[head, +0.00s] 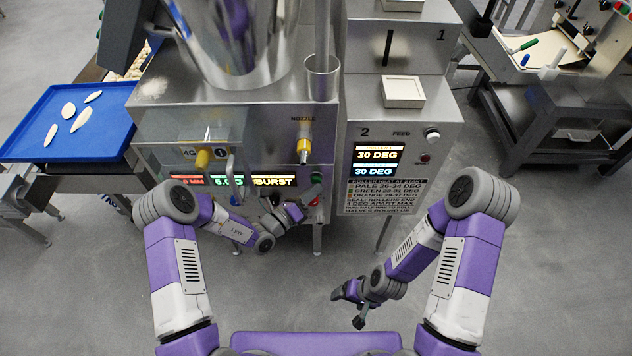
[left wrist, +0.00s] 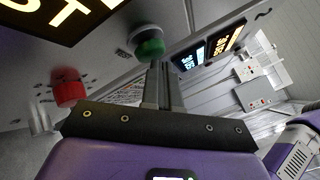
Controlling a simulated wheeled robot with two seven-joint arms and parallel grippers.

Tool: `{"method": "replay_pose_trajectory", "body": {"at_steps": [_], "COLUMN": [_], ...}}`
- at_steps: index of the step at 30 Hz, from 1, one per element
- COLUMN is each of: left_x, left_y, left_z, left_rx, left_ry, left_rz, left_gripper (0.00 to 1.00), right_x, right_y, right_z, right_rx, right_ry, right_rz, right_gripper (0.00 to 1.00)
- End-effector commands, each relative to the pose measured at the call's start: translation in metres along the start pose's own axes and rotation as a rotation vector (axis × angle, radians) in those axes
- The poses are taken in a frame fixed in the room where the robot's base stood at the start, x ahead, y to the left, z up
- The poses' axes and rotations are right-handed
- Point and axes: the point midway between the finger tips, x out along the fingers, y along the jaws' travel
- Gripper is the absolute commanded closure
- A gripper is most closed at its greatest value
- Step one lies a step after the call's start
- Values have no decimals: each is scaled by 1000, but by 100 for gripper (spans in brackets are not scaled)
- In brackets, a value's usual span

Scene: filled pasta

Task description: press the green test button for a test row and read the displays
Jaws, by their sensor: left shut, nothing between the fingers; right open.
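In the head view the green button (head: 316,178) is small and partly covered. My left gripper (left wrist: 158,68) is shut and empty, its fingertips just below the green button; I cannot tell if they touch. My right gripper (head: 348,308) is open and empty above the floor.
A second panel shows "30 DEG" twice (head: 377,162) above a printed chart (head: 380,194). A brass nozzle (head: 304,148) and a yellow-knobbed fitting (head: 204,158) project from the machine front. A blue tray (head: 30,148) with several pale pieces stands left. Floor before the machine is clear.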

Motion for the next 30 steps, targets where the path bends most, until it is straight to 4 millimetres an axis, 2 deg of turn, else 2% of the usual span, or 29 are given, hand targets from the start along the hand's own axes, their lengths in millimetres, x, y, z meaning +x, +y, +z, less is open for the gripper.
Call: {"method": "replay_pose_trajectory", "body": {"at_steps": [20,30], "left_x": [3,-6], "left_y": [2,-5], "left_z": [3,-3], "left_rx": [0,-2], "left_ry": [-1,0], "left_rz": [0,1], "left_gripper": [100,100], "right_x": [0,-8], "right_y": [0,-3], "right_z": [0,0], "right_rx": [0,0], "right_ry": [0,0], "right_rz": [0,0], "right_gripper": [20,20]}}
